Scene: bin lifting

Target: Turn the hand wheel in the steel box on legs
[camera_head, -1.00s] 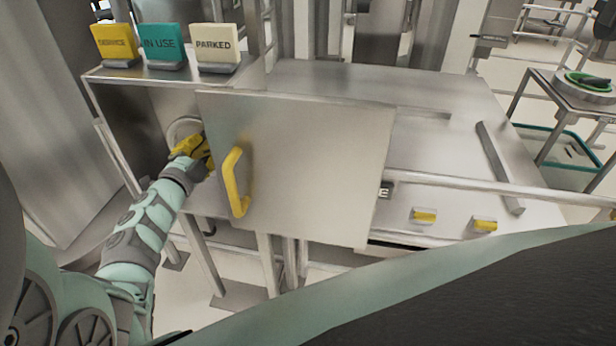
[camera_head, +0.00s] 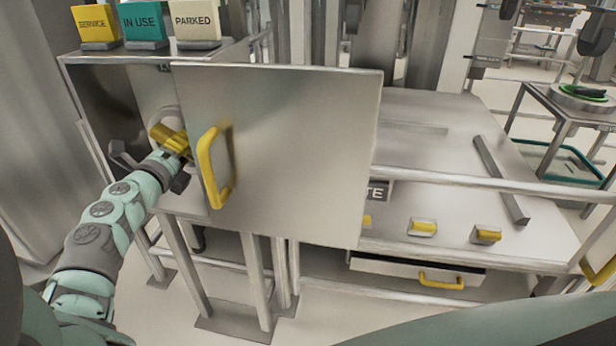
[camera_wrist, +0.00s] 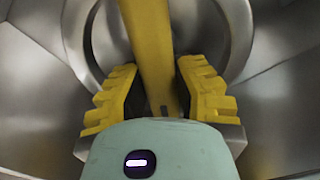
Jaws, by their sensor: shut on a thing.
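The steel box on legs (camera_head: 92,98) stands at the left in the head view, its door (camera_head: 295,150) swung open to the right. The hand wheel (camera_head: 163,113) is inside, mostly hidden by my gripper (camera_head: 172,141). In the wrist view the wheel shows as a grey metal ring (camera_wrist: 238,38) with a yellow bar (camera_wrist: 152,45) across it. My gripper (camera_wrist: 160,92) has its yellow fingers on both sides of this bar and is shut on it. The contact surfaces are partly hidden.
The door's yellow handle (camera_head: 212,168) juts out close right of my gripper. SERVICE (camera_head: 95,26), IN USE (camera_head: 143,25) and PARKED (camera_head: 195,24) signs stand on the box. A steel table (camera_head: 430,150) with rails is at the right.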

